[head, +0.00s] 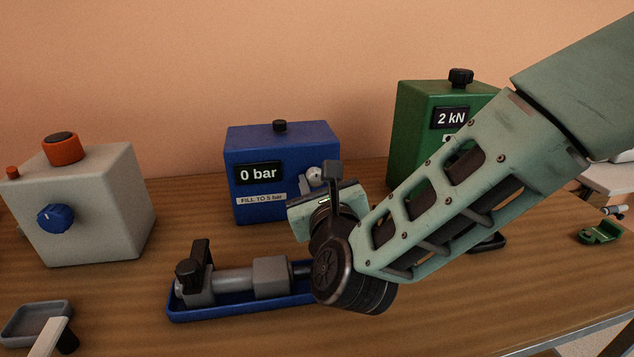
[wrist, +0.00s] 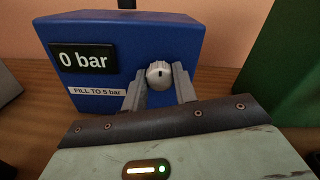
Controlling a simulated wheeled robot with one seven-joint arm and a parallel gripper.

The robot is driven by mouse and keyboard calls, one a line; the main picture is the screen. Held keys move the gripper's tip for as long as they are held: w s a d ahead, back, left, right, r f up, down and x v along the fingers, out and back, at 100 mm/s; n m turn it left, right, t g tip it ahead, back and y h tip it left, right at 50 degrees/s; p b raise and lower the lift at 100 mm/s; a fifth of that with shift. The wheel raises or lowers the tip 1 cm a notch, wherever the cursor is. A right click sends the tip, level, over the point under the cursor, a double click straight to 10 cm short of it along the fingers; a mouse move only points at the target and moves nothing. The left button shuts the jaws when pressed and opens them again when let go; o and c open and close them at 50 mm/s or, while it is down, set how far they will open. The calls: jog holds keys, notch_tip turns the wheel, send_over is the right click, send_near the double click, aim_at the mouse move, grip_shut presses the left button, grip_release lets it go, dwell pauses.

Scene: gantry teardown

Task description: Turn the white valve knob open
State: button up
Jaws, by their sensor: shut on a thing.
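The white valve knob (wrist: 159,75) is on the front of the blue box (wrist: 110,28), to the right of its display. It has a dark pointer mark near its top. The display (wrist: 83,58) reads "0 bar" and a label below it reads "FILL TO 5 bar". My gripper (wrist: 160,84) is shut on the knob, with one finger on each side. In the head view the knob (head: 314,174) shows in part at the box's right side, and my wrist hides much of that area.
A green box (head: 415,100) showing "2 kN" stands to the right, behind my arm. A grey box (head: 95,200) with a blue dial stands at left. A blue tray (head: 240,309) with a grey cylinder assembly lies in front of the blue box.

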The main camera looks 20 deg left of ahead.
jog(key=n+b, duration=0.3)
jog(key=n, duration=0.1)
jog(key=shift+f+b, duration=0.15)
jog(key=shift+b, duration=0.15)
jog(key=n+b, duration=0.2)
jog(key=n, duration=0.2)
jog(key=shift+n+b, duration=0.3)
jog(key=shift+b, duration=0.05)
jog(key=n+b, duration=0.1)
jog(key=n, duration=0.3)
jog(key=shift+n+b, duration=0.3)
jog(key=shift+b, duration=0.05)
jog(key=shift+n+b, duration=0.4)
jog(key=shift+n, duration=1.8)
jog(key=o, duration=1)
